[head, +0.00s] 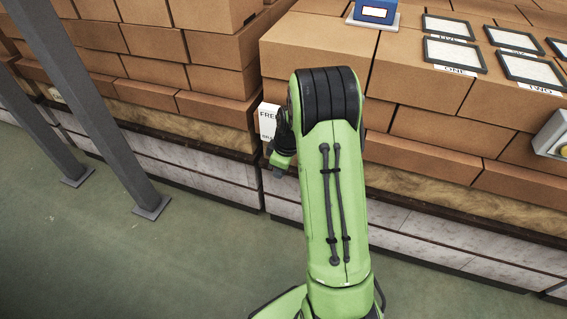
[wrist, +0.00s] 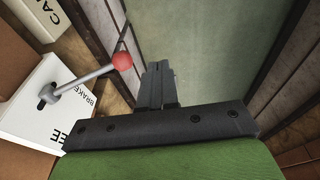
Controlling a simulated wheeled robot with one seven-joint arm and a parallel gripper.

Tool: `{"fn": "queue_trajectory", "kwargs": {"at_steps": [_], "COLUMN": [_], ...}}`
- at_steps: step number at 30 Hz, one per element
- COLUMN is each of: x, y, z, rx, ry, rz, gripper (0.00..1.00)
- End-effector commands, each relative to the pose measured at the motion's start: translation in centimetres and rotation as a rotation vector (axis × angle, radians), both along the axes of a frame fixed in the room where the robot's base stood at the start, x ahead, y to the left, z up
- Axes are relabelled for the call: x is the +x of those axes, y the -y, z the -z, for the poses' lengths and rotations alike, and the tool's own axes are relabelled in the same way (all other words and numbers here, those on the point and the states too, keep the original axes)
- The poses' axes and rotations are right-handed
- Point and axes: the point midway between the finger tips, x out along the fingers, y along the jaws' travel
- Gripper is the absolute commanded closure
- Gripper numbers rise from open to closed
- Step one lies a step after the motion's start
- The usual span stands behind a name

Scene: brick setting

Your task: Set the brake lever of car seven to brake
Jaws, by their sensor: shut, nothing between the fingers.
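The brake lever (wrist: 85,80) shows in the wrist view as a grey rod with a red ball knob (wrist: 122,61). It comes out of a dark slot in a white box (wrist: 25,125) marked BRAKE, with a partly cut-off FREE label. The rod runs close to the BRAKE word; I cannot tell its exact setting. In the head view the white box (head: 269,112) shows only in part, and my arm hides the lever. My gripper (wrist: 158,66) is shut and empty, to the right of the knob in the wrist view, apart from it in the picture. It also shows in the head view (head: 277,169).
Brick-like brown blocks (head: 425,80) are stacked on low cars on both sides of a gap. Framed plates (head: 452,54) lie on top, with a blue-and-white box (head: 374,13) nearby. Grey posts (head: 110,115) stand at left. The green floor (head: 130,245) in front is clear.

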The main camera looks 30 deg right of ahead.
Motion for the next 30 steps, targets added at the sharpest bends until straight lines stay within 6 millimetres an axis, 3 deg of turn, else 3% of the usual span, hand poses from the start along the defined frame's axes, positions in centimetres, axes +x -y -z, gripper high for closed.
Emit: {"fn": "queue_trajectory", "kwargs": {"at_steps": [3, 9, 27, 29, 30], "x": [-1.5, -3.2, -3.6, -3.7, -3.9], "y": [-1.2, -2.4, -2.6, -2.9, -3.3], "z": [-2.5, -5.0, -5.3, -6.2, -7.5], "rx": [0.002, 0.002, 0.003, 0.0, -0.002], "ry": [0.001, -0.001, -0.001, 0.005, 0.014], "rz": [-0.004, -0.005, -0.004, 0.002, 0.016], "gripper": [1.0, 1.0, 1.0, 1.0, 1.0]}}
